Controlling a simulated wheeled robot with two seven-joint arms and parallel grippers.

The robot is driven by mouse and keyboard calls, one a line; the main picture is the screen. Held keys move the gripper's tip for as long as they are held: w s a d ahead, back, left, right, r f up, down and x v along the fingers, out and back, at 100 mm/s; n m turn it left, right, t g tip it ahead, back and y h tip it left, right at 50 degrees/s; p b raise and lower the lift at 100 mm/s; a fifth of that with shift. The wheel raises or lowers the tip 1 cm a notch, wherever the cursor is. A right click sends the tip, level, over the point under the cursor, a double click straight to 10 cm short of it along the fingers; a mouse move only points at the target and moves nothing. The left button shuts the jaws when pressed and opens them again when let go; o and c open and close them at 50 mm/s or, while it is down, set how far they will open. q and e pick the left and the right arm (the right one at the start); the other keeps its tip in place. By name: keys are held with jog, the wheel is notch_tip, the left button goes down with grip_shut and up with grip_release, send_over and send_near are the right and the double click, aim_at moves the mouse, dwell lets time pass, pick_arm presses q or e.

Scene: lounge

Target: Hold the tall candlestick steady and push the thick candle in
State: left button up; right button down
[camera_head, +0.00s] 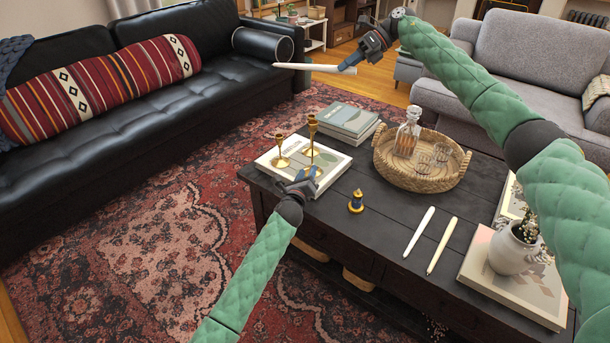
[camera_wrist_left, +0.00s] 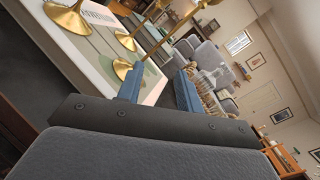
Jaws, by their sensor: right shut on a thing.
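My right gripper (camera_head: 349,66) is shut on a white candle (camera_head: 300,67), held lengthwise in the air, well above and apart from the candlesticks. The tall brass candlestick (camera_head: 312,132) stands upright on a book on the table, its top empty. A shorter brass candlestick (camera_head: 281,152) stands to its left. My left gripper (camera_head: 306,174) is low over the near edge of that book, just in front of the candlesticks. In the left wrist view its fingers (camera_wrist_left: 160,86) are apart with nothing clearly between them; brass bases (camera_wrist_left: 68,17) show beyond. Which base is the tall one's is unclear.
Two slim candles (camera_head: 419,232) lie on the dark table (camera_head: 375,220). A blue and gold ornament (camera_head: 356,203) stands near the front edge. A wicker tray (camera_head: 453,182) holds a decanter and glasses. Stacked books (camera_head: 346,118) lie behind the candlesticks; a white vase (camera_head: 512,250) is at the right.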

aim_at(312, 158)
pick_arm(q)
jog(key=w+m, duration=0.2)
jog(key=w, duration=0.2)
jog(key=w+d+m, duration=0.1)
jog(key=w+m, duration=0.1)
jog(key=w, duration=0.2)
jog(key=w+d+m, duration=0.1)
jog(key=w+m, duration=0.1)
jog(key=w, duration=0.1)
jog(key=shift+w+d+f+m, duration=0.1)
jog(key=shift+w+f+m, duration=0.1)
jog(key=shift+w+m, duration=0.15)
jog(key=shift+c, duration=0.3)
grip_shut()
pick_arm(e)
jog(key=shift+a, duration=0.1)
